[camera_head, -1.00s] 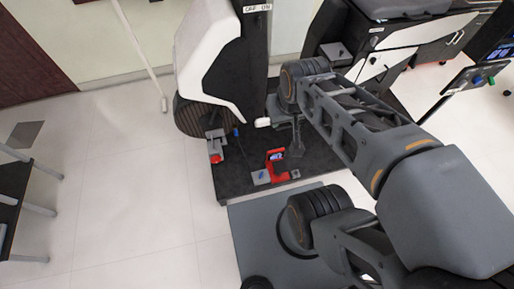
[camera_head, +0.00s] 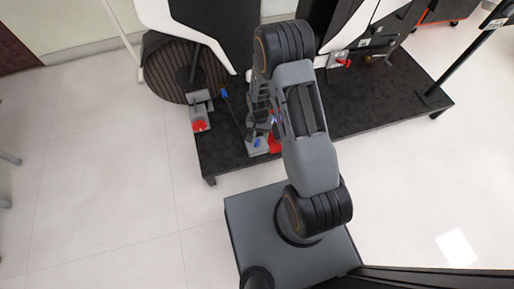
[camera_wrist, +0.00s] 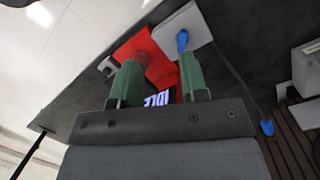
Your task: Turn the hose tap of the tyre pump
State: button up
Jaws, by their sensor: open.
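The tyre pump (camera_head: 276,144) is a red unit on the dark platform, partly hidden behind my arm in the head view. In the wrist view the red pump (camera_wrist: 160,68) has a small lit display lying between and behind my fingers. A blue tap handle (camera_wrist: 182,40) sits on a pale grey plate (camera_wrist: 198,26) beside the red body. The plate with its blue part also shows in the head view (camera_head: 257,147). My gripper (camera_wrist: 160,62) is open, with two green fingers apart over the red body. The right fingertip is close to the blue handle; contact cannot be told.
A grey block with a red part (camera_head: 200,124) stands left on the platform (camera_head: 222,160). A blue-tipped item (camera_wrist: 267,127) lies right in the wrist view. A dark post (camera_head: 440,85) stands at the right. The pale floor (camera_head: 110,190) is clear at left.

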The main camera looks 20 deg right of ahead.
jog(key=m+t, duration=0.2)
send_over(257, 142)
jog(key=shift+m, duration=0.3)
notch_tip(257, 142, down, 14)
jog(key=b, duration=0.4)
jog(key=shift+b, duration=0.4)
grip_shut()
